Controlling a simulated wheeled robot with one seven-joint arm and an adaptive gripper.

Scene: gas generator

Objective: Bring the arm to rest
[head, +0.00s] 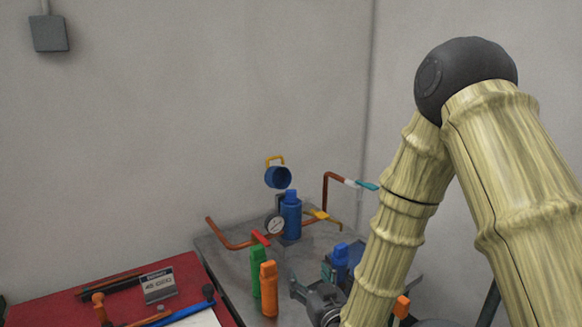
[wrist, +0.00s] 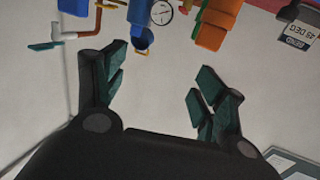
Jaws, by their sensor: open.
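My arm (head: 405,190) comes in from the right in the head view. It bends at a dark elbow joint high up and reaches down toward the metal bench. My gripper (wrist: 160,85) shows in the wrist view with its two dark green fingers spread wide apart and nothing between them.
The metal bench (head: 225,245) carries a copper pipe (head: 229,243), a pressure gauge (head: 275,225), a blue cylinder (head: 290,217), a green bottle (head: 257,270) and an orange bottle (head: 268,288). A red table (head: 40,312) with a small sign (head: 158,285) stands at left. Walls stand behind.

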